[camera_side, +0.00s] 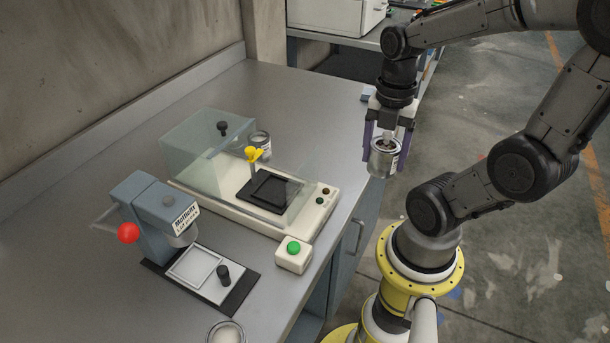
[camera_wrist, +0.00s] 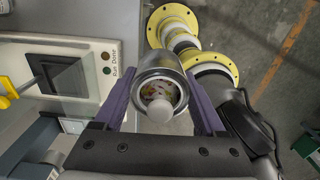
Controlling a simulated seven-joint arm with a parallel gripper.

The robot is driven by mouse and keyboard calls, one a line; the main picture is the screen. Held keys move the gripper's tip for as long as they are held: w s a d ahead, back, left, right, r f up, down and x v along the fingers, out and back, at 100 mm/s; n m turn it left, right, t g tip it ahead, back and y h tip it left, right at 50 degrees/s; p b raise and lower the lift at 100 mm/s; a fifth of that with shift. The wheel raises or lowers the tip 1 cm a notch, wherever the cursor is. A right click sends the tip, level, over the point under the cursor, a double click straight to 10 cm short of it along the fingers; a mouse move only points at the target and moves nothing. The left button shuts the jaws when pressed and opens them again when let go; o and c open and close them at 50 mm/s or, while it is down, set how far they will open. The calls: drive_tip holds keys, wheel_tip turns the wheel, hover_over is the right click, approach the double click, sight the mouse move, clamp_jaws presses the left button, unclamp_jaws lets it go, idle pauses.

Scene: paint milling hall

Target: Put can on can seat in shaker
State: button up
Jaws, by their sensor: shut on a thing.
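My gripper (camera_side: 387,150) has purple fingers on both sides of a small metal can (camera_side: 384,161) and is shut on it. It holds the can in the air to the right of the shaker, past the bench edge. In the wrist view the can (camera_wrist: 160,82) sits between the fingers (camera_wrist: 162,105), with a pale round shape over its mottled top. The cream shaker (camera_side: 228,211) has a clear cover (camera_side: 197,147). A black square seat (camera_side: 268,190) lies on its bed, under a yellow knob (camera_side: 256,154). The seat also shows in the wrist view (camera_wrist: 62,76).
A grey-blue press with a red ball handle (camera_side: 129,233) stands front left. An open can (camera_side: 226,333) is at the lower edge. Bench space behind the shaker is clear.

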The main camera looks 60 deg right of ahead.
drive_tip(key=w+d+r+n, duration=0.1)
drive_tip(key=w+r+n, duration=0.2)
drive_tip(key=w+r, duration=0.35)
wheel_tip(320, 180, up, 3)
drive_tip(key=n, duration=0.6)
hover_over(276, 191)
wheel_tip(276, 191, down, 18)
drive_tip(key=shift+r, duration=0.25)
drive_tip(key=shift+f, duration=0.2)
drive_tip(key=o, duration=1.5)
drive_tip(key=shift+r, duration=0.1)
